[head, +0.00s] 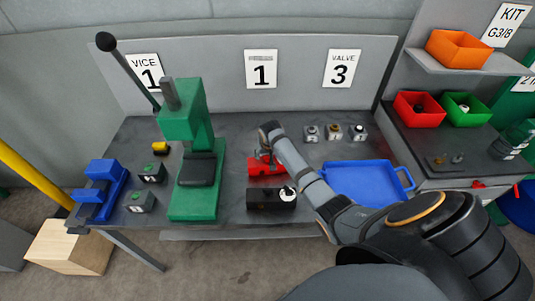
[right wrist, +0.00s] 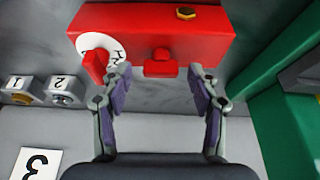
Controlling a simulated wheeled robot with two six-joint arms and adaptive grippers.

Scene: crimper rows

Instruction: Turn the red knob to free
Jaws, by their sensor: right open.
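A red box (head: 268,167) stands on the grey bench, partly hidden by my right arm in the head view. In the right wrist view the red box (right wrist: 190,40) fills the top. Its face carries a red knob (right wrist: 95,66) on a white marked dial (right wrist: 108,43), partly behind a finger, and a red block-like part (right wrist: 161,63) to its right. My right gripper (right wrist: 160,78) is open and empty, its fingers on either side of the red block-like part, with the knob just outside the left finger. I cannot tell whether a finger touches the box. My left gripper is out of view.
A black box (head: 268,200) with a white dial stands just in front of the red box. A green press (head: 193,150) is to the left, a blue tray (head: 362,183) to the right. Small numbered blocks (head: 334,131) stand behind the tray.

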